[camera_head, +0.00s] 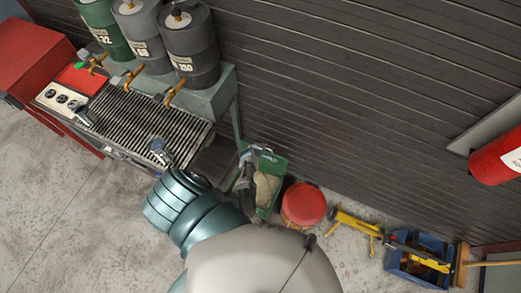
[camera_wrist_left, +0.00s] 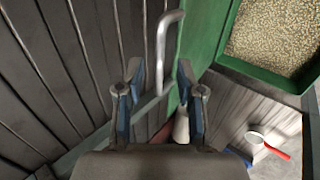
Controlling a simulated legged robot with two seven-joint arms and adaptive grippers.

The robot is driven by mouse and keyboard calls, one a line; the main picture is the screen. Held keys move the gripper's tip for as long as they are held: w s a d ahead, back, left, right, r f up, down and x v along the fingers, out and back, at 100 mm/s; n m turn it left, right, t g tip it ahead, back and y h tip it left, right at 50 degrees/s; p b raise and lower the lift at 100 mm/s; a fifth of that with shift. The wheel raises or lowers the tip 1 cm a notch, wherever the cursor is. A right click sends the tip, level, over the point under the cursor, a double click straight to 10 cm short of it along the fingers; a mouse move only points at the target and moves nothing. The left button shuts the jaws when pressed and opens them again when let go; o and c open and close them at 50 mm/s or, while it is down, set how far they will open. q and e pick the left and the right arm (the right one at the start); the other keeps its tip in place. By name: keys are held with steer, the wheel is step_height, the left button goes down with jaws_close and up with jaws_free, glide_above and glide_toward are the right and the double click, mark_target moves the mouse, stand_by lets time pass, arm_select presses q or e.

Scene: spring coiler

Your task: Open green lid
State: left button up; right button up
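A green box (camera_head: 265,208) stands on the floor by the wall, with pale granules (camera_head: 264,188) showing inside. In the left wrist view the box (camera_wrist_left: 262,74) is uncovered at the upper right. Its green lid (camera_wrist_left: 196,35) appears raised on the wall side, with a bent metal handle (camera_wrist_left: 164,38). My left gripper (camera_wrist_left: 158,98) has its two blue-padded fingers spread apart. The handle's lower end shows between or just beyond them, with no clear contact. In the head view my left gripper (camera_head: 247,172) is beside the box, partly hiding it. My right gripper is not seen.
A red bucket-like container (camera_head: 303,205) stands right of the box. A slatted bench (camera_head: 150,120) with several drums (camera_head: 190,50) is to the left. The dark ribbed wall (camera_head: 330,110) is close behind. A yellow tool (camera_head: 355,227) and blue crate (camera_head: 415,265) lie further right.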

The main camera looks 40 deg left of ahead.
arm_select(q)
steer(key=shift+v, duration=1.6)
steer(key=shift+f, duration=0.15)
steer(key=s+d+f+m+g+h, duration=0.1)
steer(key=s+d+f+m, duration=0.3)
steer(key=s+f+m, duration=0.25)
steer(key=s+d+f+m+g, duration=0.2)
steer(key=s+d+f+m, duration=0.3)
steer(key=s+f, duration=0.15)
steer(key=s+d+f+m+g, duration=0.1)
steer(key=s+m, duration=0.3)
steer(key=s, duration=0.5)
steer(key=s+d+f+m+g, duration=0.1)
steer(key=s+f+m, duration=0.2)
steer(key=s, duration=0.7)
steer(key=s+d+f+m+g, duration=0.1)
steer(key=s+m, duration=0.4)
steer(key=s, duration=0.5)
steer(key=shift+d+f+g+h, duration=0.3)
steer(key=shift+d+f+h, duration=0.15)
steer(key=shift+f, duration=0.4)
